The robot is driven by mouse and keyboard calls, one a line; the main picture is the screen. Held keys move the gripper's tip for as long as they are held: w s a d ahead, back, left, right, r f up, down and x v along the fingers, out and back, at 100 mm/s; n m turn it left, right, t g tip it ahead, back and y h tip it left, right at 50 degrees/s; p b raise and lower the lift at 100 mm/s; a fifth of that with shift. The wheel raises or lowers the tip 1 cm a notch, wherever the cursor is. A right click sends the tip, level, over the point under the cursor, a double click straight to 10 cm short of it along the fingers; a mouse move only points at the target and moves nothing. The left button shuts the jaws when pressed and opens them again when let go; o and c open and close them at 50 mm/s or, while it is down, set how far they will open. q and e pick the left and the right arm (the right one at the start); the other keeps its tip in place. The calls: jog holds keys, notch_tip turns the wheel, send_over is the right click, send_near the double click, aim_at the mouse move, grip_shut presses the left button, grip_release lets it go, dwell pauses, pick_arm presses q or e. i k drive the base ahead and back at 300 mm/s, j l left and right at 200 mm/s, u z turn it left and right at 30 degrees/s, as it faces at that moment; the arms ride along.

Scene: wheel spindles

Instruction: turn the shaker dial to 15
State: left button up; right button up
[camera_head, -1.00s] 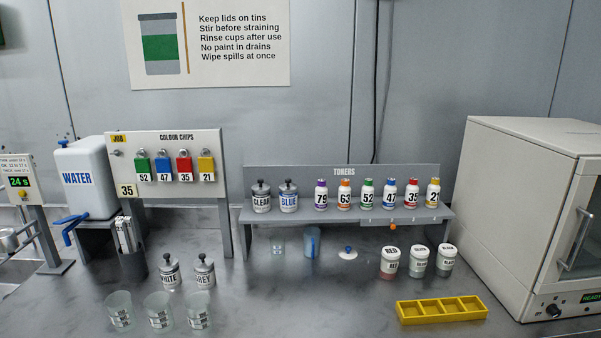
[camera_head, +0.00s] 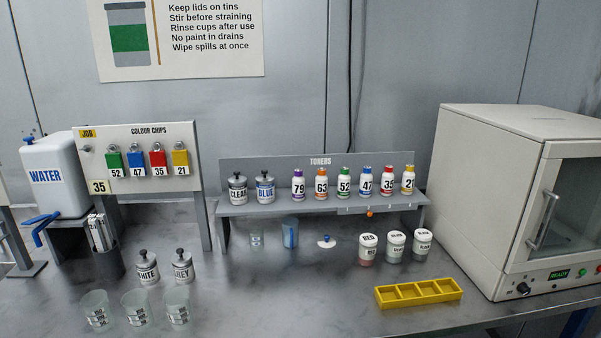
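The shaker (camera_head: 465,190) is a large cream box at the right of the bench with a glass door (camera_head: 562,212) and a door handle (camera_head: 543,220). The door looks closed. Its dial (camera_head: 523,289) is a small black knob low on the front panel, left of a green lit READY display (camera_head: 558,274). The marks around the dial are too small to read. Neither of my grippers shows in this view.
A yellow divided tray (camera_head: 418,292) lies left of the shaker near the bench's front. Lidded cups (camera_head: 395,246) stand behind it. A toner shelf (camera_head: 280,208) holds several bottles. Clear cups (camera_head: 137,309) and two tins (camera_head: 147,268) stand at left.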

aim_at(522, 287)
jog(key=i+l+z, duration=0.45)
jog(key=i, duration=0.15)
jog(key=z, duration=1.3)
